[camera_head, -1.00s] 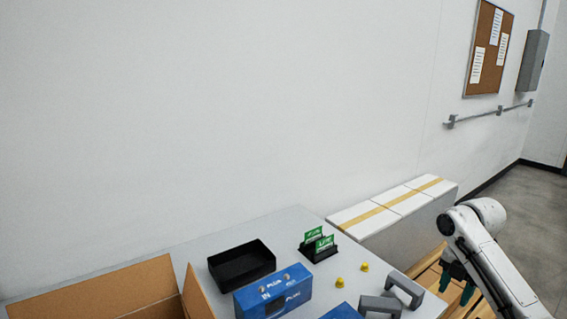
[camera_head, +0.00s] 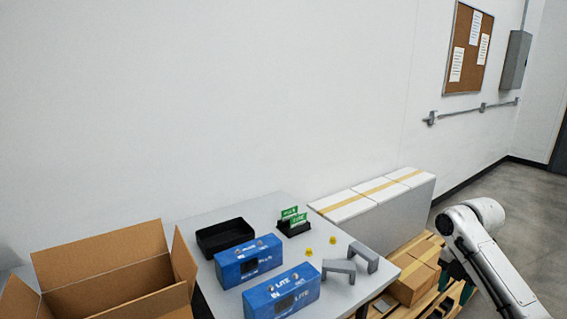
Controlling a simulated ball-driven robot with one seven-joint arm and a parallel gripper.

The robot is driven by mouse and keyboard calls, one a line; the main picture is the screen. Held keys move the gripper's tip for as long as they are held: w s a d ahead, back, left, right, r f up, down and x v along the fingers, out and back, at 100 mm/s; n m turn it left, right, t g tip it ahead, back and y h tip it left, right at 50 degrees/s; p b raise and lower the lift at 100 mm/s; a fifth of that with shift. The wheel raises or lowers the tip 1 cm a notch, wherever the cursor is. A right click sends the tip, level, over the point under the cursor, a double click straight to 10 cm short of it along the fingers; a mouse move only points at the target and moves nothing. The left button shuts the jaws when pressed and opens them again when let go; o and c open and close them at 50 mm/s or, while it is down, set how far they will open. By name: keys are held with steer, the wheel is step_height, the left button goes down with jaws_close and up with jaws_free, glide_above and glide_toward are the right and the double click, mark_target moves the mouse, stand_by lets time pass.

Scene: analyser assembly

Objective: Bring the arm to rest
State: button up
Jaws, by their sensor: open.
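My white arm is folded at the right side of the view. My gripper (camera_head: 467,292) shows only in part, as dark green fingers below the arm, mostly hidden behind the arm link. It is open and holds nothing that I can see. It is to the right of the table (camera_head: 210,286) and apart from it, in front of the pallet of cartons.
The table holds a black tray (camera_head: 224,236), blue boxes (camera_head: 249,262), grey brackets (camera_head: 363,256), yellow knobs (camera_head: 308,251) and a black holder with green cards (camera_head: 294,222). An open carton (camera_head: 105,278) stands left. Cartons (camera_head: 415,272) lie on a pallet. Bare floor (camera_head: 500,190) is at right.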

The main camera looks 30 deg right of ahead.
steer(key=w+a+f+m+t+y, duration=0.1)
steer(key=w+a+f+m, duration=0.2)
steer(key=a, duration=0.6)
steer(key=w+a+f+m+t+y, duration=0.1)
steer(key=w+a+f, duration=0.3)
steer(key=a, duration=0.5)
steer(key=s+a+f+m, duration=0.1)
steer(key=a+f+m, duration=0.1)
steer(key=a, duration=0.4)
steer(key=s+a+f+m, duration=0.1)
steer(key=a+f+m, duration=0.1)
steer(key=a, duration=0.5)
steer(key=s+a+f+m, duration=0.4)
steer(key=s+a+m, duration=0.2)
steer(key=s, duration=0.3)
steer(key=s+d+m+g+h, duration=0.1)
steer(key=s+m, duration=0.3)
steer(key=s, duration=0.8)
steer(key=shift+s+f+m+h, duration=0.2)
steer(key=shift+f+m+h, duration=0.15)
steer(key=shift+h, duration=0.15)
steer(key=shift+d, duration=0.1)
